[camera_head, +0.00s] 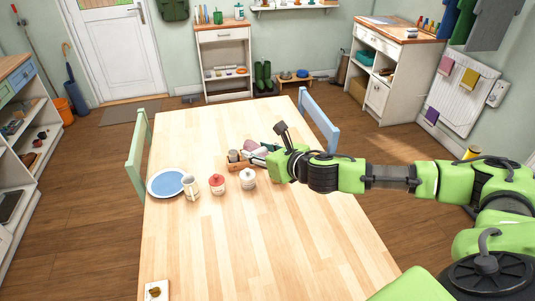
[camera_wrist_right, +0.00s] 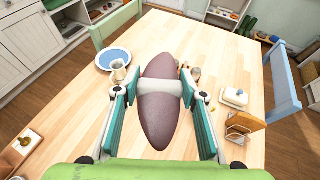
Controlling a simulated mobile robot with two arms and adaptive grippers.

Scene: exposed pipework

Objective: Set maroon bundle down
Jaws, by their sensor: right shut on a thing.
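My right gripper (camera_wrist_right: 162,92) is shut on the maroon bundle (camera_wrist_right: 160,125), a long spindle shape with pointed ends and a pale band around its middle. The fingers lie on either side of it, and it is held above the wooden table (camera_wrist_right: 90,125). In the head view the right gripper (camera_head: 262,158) is over the middle of the table (camera_head: 240,240), and a mauve part of the bundle (camera_head: 258,146) shows beyond it. The bundle's underside and its height above the table are hidden. My left gripper is not in view.
A green chair (camera_head: 137,155) and a blue chair (camera_head: 318,120) flank the table. The front of the table is mostly clear.

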